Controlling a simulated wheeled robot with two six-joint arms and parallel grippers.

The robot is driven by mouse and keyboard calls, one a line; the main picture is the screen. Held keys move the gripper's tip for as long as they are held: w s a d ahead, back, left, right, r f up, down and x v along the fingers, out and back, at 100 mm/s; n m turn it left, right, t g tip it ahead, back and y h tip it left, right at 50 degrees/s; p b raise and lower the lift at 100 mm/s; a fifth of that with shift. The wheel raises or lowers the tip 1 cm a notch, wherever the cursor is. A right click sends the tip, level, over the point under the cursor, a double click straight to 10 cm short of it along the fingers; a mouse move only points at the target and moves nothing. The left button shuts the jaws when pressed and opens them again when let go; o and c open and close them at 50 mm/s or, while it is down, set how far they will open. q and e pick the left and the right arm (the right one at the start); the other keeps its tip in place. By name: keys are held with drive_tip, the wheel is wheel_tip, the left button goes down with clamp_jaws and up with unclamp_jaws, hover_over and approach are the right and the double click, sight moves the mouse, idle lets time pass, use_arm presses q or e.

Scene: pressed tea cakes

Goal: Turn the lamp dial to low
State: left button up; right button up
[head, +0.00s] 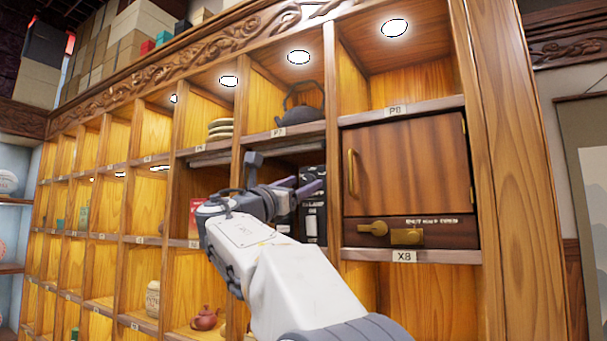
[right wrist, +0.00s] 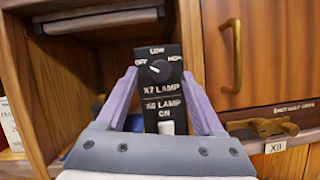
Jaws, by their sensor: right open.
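A black lamp panel (right wrist: 162,100) stands upright in a shelf compartment in the right wrist view, and part of it shows in the head view (head: 314,222). Its round dark dial (right wrist: 160,69) sits above the "X7 LAMP" label, with LOW printed above it. A pale mark on the dial appears to point left, toward a small label. A white switch (right wrist: 167,128) is below, by "X8 LAMP ON". My right gripper (head: 300,184) is open, its purple fingers on either side of the panel in the right wrist view (right wrist: 162,75). Finger contact with the dial cannot be told. My left gripper is not in view.
A wooden door (head: 405,168) with a brass handle (head: 351,173) closes the compartment to the right. A brass latch (head: 390,232) is below it. A dark kettle (head: 301,105) stands on the shelf above, and a teapot (head: 205,318) stands lower left. Wooden dividers bound the panel's compartment.

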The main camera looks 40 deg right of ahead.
drive_tip(key=shift+w+d+r, duration=0.2)
drive_tip(key=shift+d, duration=0.35)
clamp_jaws()
